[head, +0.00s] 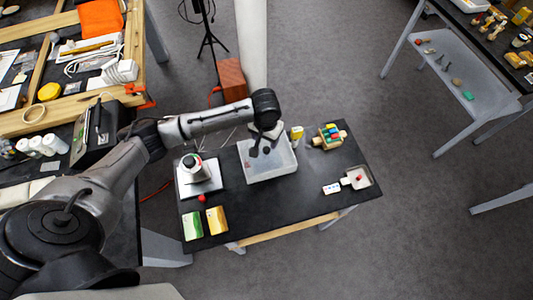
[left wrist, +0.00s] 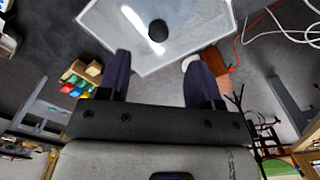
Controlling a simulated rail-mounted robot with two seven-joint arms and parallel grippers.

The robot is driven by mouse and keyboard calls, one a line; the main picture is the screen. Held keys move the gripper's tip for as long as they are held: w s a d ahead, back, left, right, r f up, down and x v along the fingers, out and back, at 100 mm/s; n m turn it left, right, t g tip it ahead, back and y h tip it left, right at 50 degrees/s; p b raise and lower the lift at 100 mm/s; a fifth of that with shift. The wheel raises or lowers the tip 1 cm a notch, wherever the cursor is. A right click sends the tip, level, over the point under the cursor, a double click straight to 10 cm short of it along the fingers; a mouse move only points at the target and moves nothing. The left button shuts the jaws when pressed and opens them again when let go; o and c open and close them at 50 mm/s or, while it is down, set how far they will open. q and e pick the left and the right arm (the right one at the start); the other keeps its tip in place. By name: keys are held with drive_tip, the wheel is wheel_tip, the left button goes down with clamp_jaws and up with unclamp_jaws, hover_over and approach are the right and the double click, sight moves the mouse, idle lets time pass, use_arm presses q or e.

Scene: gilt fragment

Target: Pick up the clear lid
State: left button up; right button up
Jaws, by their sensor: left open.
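The clear lid (head: 270,170) is a pale, see-through rectangle on the black table, seemingly on top of a bin. In the left wrist view the lid (left wrist: 190,22) shows beyond my fingers, with a round dark knob (left wrist: 158,31) and a bright glare streak. My left gripper (head: 260,151) is over the lid's back part in the head view. In the left wrist view my gripper (left wrist: 160,75) has its two dark fingers wide apart with nothing between them. The knob lies beyond the fingertips, roughly centred between them. I cannot tell the height gap. My right gripper is not in view.
On the black table (head: 255,215), a white scale-like device (head: 198,178) stands left of the lid. A yellow bottle (head: 297,133) and a wooden tray of coloured blocks (head: 329,137) are behind and right. A small white tray (head: 357,178) sits right. The front middle is clear.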

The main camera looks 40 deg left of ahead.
sight(266, 149)
use_arm(q)
drive_tip(key=shift+w+d+f, duration=0.1)
drive_tip(key=shift+w+f, duration=0.05)
drive_tip(key=shift+f, duration=4.05)
drive_tip(key=c, duration=1)
